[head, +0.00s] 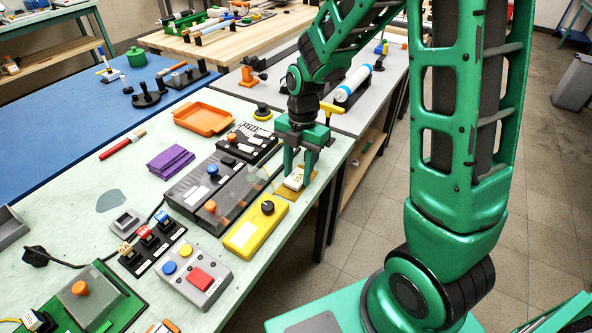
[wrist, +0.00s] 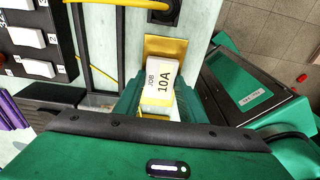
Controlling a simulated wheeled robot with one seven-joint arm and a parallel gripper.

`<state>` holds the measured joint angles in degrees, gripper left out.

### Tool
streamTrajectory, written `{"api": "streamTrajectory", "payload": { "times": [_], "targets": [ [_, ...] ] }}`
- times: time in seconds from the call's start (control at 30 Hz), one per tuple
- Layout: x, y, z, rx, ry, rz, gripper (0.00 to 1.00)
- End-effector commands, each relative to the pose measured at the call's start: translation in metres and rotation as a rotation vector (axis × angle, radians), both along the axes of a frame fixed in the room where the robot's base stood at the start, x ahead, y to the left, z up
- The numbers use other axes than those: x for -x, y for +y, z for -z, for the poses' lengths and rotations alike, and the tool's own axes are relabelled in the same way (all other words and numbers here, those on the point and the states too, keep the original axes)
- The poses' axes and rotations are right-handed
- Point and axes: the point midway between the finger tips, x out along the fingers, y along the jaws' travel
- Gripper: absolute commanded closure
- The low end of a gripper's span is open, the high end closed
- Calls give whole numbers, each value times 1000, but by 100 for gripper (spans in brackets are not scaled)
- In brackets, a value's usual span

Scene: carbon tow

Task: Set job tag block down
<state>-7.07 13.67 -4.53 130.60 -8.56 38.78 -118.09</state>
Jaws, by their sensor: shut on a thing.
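The job tag block (head: 293,181) is small and white, with the label "JOB 10A" legible in the wrist view (wrist: 159,82). My gripper (head: 298,177) is shut on it, with one green finger on each side; the gripper also shows in the wrist view (wrist: 160,98). The block is upright, label up, over a tan-gold plate (head: 279,189) near the right edge of the pale green table. The plate also shows beyond the block in the wrist view (wrist: 165,46). The block's underside is hidden, so I cannot tell whether it touches the plate.
A yellow box (head: 243,240) with a black knob stands just in front of the plate. A black switch panel (head: 262,142) and a grey control panel (head: 187,193) lie to the left. The table's right edge (head: 330,172) is close. An orange tray (head: 203,118) stands farther back.

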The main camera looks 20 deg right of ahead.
Motion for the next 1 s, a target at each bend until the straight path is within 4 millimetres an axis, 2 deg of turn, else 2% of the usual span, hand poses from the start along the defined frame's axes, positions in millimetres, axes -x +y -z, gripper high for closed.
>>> {"api": "streamTrajectory", "payload": {
  "times": [0.07,0.1,0.17,0.57,0.67,1.0],
  "targets": [
    [0,0,2,0,1,0,85],
    [0,0,2,1,1,-1,56],
    [0,1,2,0,0,-1,45],
    [-1,1,-4,-1,-2,-2,45],
    [-3,0,-16,-1,-5,-2,45],
    [-7,-6,-82,0,-4,-2,45]
  ]
}}
